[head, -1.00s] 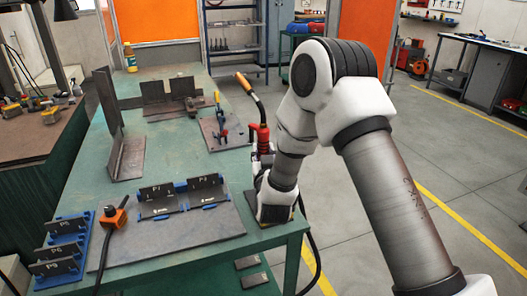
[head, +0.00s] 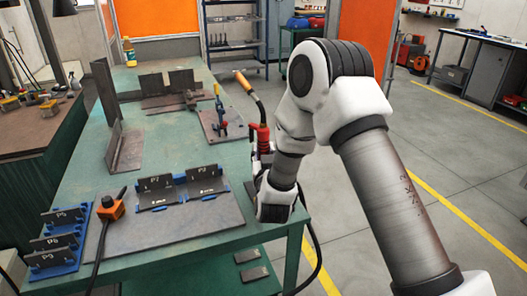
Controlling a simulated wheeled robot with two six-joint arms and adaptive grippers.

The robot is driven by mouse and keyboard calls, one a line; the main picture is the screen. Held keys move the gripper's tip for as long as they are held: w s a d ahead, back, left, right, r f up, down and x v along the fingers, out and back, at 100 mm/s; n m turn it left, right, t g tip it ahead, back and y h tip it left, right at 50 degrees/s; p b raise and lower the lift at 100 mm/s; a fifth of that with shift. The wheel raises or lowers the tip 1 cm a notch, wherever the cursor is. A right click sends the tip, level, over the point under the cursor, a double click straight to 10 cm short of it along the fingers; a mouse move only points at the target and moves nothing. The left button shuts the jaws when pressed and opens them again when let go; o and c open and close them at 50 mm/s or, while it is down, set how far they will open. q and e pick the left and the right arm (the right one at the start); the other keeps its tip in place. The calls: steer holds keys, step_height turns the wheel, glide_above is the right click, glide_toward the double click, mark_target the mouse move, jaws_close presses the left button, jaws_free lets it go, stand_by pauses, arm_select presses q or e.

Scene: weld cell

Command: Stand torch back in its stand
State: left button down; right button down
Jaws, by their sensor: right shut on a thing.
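The torch (head: 262,134) shows as a red handle with a black curved neck and an orange-brown nozzle, pointing up and left. It stands roughly upright by the right edge of the green table. My right gripper (head: 262,157) is shut on the torch, mostly hidden behind my white and grey wrist. A dark cable hangs down beside the table edge. I cannot make out the torch stand; my right arm covers that corner. My left gripper is not in view.
The green table (head: 165,148) holds a steel plate (head: 215,222) with blue fixtures, an orange block (head: 110,208) with a cable, a blue rack (head: 60,250) of dark plates, angle irons (head: 127,150) and a clamp (head: 221,118). Open floor lies to the right.

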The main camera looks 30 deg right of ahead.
steer(key=c, duration=0.7)
jaws_free()
steer(key=v, duration=1.2)
